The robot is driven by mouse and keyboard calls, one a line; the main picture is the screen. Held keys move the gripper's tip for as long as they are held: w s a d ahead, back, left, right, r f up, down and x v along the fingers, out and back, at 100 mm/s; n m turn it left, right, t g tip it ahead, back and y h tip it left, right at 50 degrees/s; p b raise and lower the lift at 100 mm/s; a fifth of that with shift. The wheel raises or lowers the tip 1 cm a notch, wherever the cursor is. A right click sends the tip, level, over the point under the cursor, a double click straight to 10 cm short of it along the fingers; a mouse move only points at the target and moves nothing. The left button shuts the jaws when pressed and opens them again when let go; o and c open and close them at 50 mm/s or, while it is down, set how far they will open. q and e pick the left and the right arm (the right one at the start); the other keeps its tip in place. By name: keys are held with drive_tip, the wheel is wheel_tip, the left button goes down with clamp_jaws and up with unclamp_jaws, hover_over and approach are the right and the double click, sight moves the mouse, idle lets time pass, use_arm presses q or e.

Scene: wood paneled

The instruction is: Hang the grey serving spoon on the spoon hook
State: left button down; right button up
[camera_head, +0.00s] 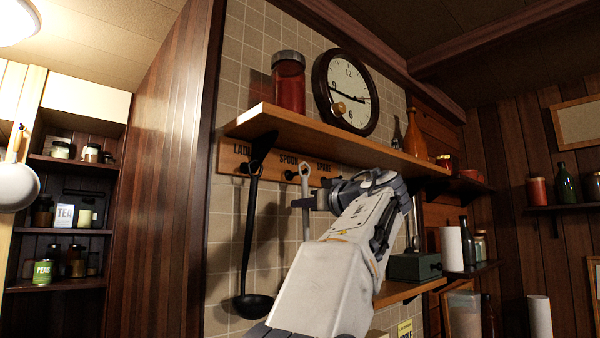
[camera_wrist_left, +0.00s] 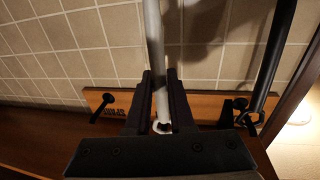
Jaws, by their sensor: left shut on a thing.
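The grey serving spoon (camera_head: 305,190) hangs upright with its handle's eyelet end up, in front of the hook board (camera_head: 228,158). My left gripper (camera_head: 303,202) is shut on its handle below the eyelet. The spoon hook (camera_head: 289,175), under the "SPOON" label, shows just left of the handle end in the head view, apart from the eyelet in the picture; the depth gap is unclear. In the left wrist view the handle (camera_wrist_left: 155,45) runs between the fingers (camera_wrist_left: 161,95), and the spoon hook is hidden. The spoon's bowl is hidden behind my arm. My right gripper is out of view.
A black ladle (camera_head: 249,235) hangs on the left hook. The spare hook (camera_wrist_left: 105,105) is empty. A wooden shelf (camera_head: 330,150) with a red jar (camera_head: 288,85) and a clock (camera_head: 346,92) is just above the board. A grey-green box (camera_head: 414,267) stands on a lower shelf.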

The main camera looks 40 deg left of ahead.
use_arm(q)
drive_tip(key=shift+a, duration=0.2)
idle(0.5)
drive_tip(key=shift+a+f+b, duration=0.25)
drive_tip(key=shift+b, duration=0.05)
drive_tip(key=shift+a+f+b, duration=0.2)
drive_tip(key=shift+f+b, duration=0.2)
drive_tip(key=shift+b, duration=0.15)
idle(1.0)
drive_tip(key=c, duration=0.7)
unclamp_jaws()
